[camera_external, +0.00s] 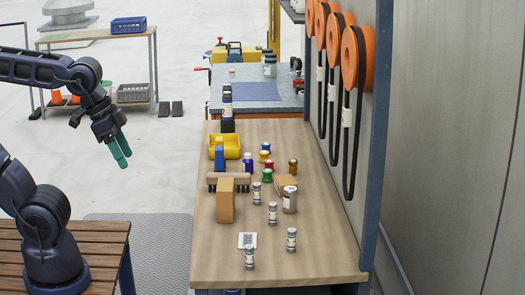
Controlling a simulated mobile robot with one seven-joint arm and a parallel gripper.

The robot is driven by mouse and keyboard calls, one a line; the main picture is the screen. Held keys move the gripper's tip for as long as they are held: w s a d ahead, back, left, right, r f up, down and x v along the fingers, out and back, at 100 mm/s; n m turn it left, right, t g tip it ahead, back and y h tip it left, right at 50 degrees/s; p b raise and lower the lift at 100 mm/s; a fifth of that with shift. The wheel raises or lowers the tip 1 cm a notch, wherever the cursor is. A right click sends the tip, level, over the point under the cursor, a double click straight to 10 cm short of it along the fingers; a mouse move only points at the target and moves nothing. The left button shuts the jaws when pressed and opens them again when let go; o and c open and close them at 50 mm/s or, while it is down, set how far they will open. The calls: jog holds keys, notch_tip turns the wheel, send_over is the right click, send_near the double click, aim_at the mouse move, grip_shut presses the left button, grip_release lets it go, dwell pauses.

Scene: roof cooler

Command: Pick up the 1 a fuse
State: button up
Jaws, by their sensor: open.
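Several small pale cylinders with grey ends, which look like fuses, stand on the wooden workbench (325,240). One fuse-like cylinder (249,257) is near the front edge, another cylinder (291,239) is to its right, and a third cylinder (272,213) is farther back. A wider cylinder (289,200) stands behind them. The labels are too small to read, so I cannot tell which is the 1 A fuse. My gripper (122,160), with teal fingers, is open and empty. It hangs in the air left of the bench, apart from everything on it.
A printed card (247,240) lies near the front. A brown block (226,201), a brush (215,186), a yellow bin (229,146) and coloured spools (267,175) crowd the middle. Orange reels (357,58) with hanging black loops line the right wall. The bench's right front is clear.

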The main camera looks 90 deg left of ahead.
jog(key=shift+w, duration=0.1)
jog(key=n+g+h, duration=0.1)
jog(key=n+h, duration=0.2)
jog(key=n, duration=2.5)
send_over(252, 268)
jog(key=s+a, duration=0.3)
jog(key=a, duration=0.1)
notch_tip(252, 268, down, 24)
jog(key=shift+d+x, duration=0.2)
jog(key=shift+x, duration=2.2)
jog(key=shift+d+x, duration=0.25)
jog(key=shift+x, duration=2.15)
jog(key=shift+r, duration=0.1)
grip_shut()
